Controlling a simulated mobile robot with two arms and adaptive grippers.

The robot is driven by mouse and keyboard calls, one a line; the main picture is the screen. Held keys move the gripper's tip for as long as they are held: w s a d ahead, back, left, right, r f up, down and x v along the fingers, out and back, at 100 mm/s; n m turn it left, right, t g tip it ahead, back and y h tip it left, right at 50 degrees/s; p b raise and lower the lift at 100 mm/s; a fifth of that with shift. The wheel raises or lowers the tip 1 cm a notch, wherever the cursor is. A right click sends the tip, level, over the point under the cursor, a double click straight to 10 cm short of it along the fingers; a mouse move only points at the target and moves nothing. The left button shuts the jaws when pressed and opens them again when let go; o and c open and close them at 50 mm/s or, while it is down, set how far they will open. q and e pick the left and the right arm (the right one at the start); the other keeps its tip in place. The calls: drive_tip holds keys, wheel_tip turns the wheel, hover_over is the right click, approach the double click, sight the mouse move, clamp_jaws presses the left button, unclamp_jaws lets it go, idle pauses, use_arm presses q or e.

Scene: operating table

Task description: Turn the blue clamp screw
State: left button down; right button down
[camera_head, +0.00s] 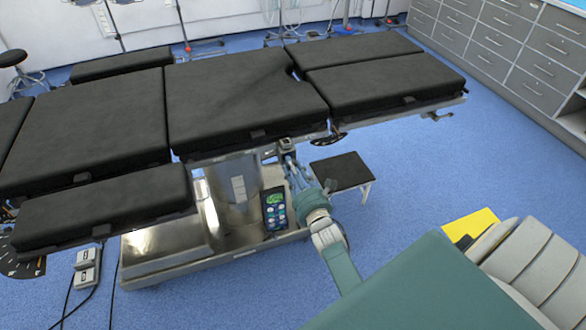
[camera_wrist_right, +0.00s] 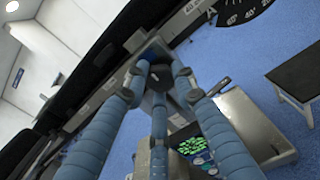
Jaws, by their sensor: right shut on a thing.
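The operating table (camera_head: 240,90) has black pads and a metal side rail. A small metal clamp (camera_head: 286,145) sits on its near rail; in the right wrist view the clamp (camera_wrist_right: 150,48) is at upper middle. My right gripper (camera_head: 289,164) reaches up to this clamp from below. In the right wrist view, its blue jointed fingers close around a dark knob-like part (camera_wrist_right: 161,77) under the clamp, where the clamp screw sits. The fingers hide much of the screw, and its blue colour is hard to tell from them. My left gripper is in neither view.
The table's metal column (camera_head: 235,190) and base (camera_head: 165,245) stand left of my right arm. A hand control with a lit screen (camera_head: 274,210) is close by. A black step stool (camera_head: 342,171) is to the right. Blue floor is open further right.

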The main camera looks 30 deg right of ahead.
drive_tip(key=shift+m, duration=0.3)
drive_tip(key=shift+a+f+n, duration=0.1)
drive_tip(key=shift+f+n, duration=0.05)
drive_tip(key=shift+n, duration=8.1)
drive_tip(key=shift+a+f+n, duration=0.1)
drive_tip(key=shift+f+n, duration=0.05)
drive_tip(key=shift+n, duration=8.1)
drive_tip(key=c, duration=1.4)
unclamp_jaws()
drive_tip(key=shift+r, duration=0.1)
